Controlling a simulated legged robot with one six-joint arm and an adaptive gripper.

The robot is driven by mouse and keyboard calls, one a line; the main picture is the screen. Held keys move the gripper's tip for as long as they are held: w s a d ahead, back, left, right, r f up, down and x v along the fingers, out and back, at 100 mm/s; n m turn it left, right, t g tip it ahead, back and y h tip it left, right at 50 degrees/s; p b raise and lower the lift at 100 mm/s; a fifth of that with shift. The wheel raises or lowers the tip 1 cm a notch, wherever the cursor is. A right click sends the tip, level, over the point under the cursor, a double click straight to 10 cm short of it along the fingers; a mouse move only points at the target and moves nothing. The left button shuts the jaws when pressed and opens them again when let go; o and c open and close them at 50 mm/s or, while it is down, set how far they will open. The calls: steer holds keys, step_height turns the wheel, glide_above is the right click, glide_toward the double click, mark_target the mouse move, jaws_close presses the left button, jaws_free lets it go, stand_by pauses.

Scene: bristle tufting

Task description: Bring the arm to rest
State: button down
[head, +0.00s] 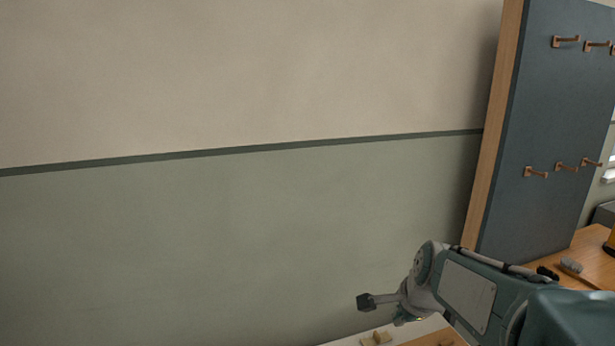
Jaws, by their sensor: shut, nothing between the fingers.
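My arm reaches in from the lower right corner and bends down at its elbow. My gripper (365,302) is the small dark end of the arm, pointing left in front of the green lower wall. It is shut and appears empty. It is apart from the pale surface (433,325) below it. The detail of its fingers is too small to make out.
A dark blue board (545,130) with wooden edges and several wooden pegs stands at the right. A wooden bench (590,247) below it bears a grey brush-like piece (571,265) and a dark one (547,273). A small wooden piece (377,338) lies below my gripper.

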steer(key=s+a+r+n+h, duration=0.1)
steer(key=s+r+n, duration=0.1)
steer(key=s+n, duration=1.4)
steer(key=s, duration=0.4)
steer(key=shift+s+a+r+t, duration=0.2)
steer(key=shift+s+a+t, duration=0.1)
steer(key=shift+t, duration=0.1)
